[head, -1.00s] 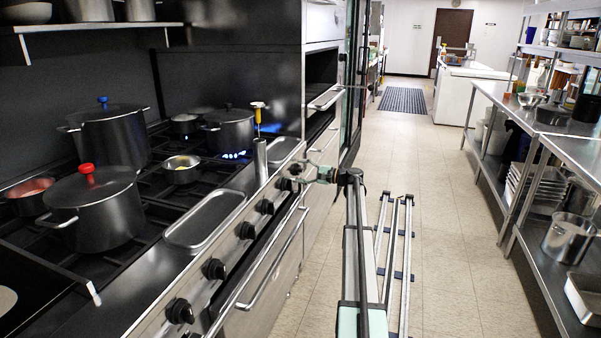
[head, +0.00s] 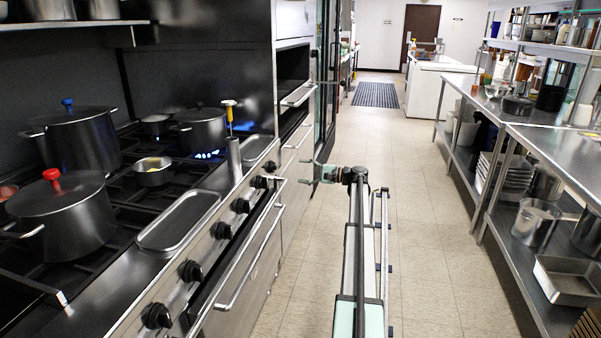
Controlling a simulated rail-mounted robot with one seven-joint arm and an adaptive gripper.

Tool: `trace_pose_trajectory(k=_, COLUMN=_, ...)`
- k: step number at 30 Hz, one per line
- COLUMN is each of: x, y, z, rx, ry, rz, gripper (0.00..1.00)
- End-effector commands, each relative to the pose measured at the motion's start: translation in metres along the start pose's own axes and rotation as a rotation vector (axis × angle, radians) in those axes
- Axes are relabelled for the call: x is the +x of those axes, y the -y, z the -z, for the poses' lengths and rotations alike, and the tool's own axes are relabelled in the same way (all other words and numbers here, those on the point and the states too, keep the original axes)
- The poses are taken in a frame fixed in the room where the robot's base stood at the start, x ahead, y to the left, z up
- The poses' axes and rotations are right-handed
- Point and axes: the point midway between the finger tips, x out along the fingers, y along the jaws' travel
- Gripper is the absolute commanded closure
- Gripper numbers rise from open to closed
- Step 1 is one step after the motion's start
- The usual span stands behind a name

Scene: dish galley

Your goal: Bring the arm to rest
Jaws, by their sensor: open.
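My gripper (head: 312,173) is at the end of my arm, in the middle of the head view. It is open and empty, pointing left toward the front of the stove (head: 228,232). It hangs over the aisle floor, just right of the stove's front rail and knobs. It appears apart from them. My arm stretches forward above the floor rails.
On the stove stand a red-knobbed pot (head: 62,212), a blue-knobbed pot (head: 78,140), a small pan (head: 153,171) and an empty tray (head: 179,221). A steel counter (head: 560,150) with shelves lines the right side. The aisle floor (head: 425,240) between is clear.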

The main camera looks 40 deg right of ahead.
Motion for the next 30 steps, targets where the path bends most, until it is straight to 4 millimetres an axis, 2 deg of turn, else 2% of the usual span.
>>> trace_pose_trajectory(k=11, x=0.0, y=-0.001, z=0.002, rx=-0.022, ry=-0.007, rz=-0.004, gripper=0.28)
trace_pose_trajectory(k=14, x=-0.001, y=-0.016, z=0.004, rx=-0.057, ry=-0.039, rz=-0.067, gripper=0.28)
trace_pose_trajectory(k=17, x=-0.006, y=-0.056, z=-0.007, rx=-0.099, ry=-0.091, rz=-0.186, gripper=0.28)
trace_pose_trajectory(k=19, x=-0.008, y=-0.101, z=-0.015, rx=-0.111, ry=-0.117, rz=-0.277, gripper=0.28)
trace_pose_trajectory(k=23, x=0.005, y=-0.188, z=-0.037, rx=-0.124, ry=-0.126, rz=-0.442, gripper=0.28)
trace_pose_trajectory(k=24, x=0.009, y=-0.214, z=-0.046, rx=-0.127, ry=-0.121, rz=-0.491, gripper=0.28)
trace_pose_trajectory(k=30, x=0.03, y=-0.34, z=-0.101, rx=-0.142, ry=-0.072, rz=-0.724, gripper=0.28)
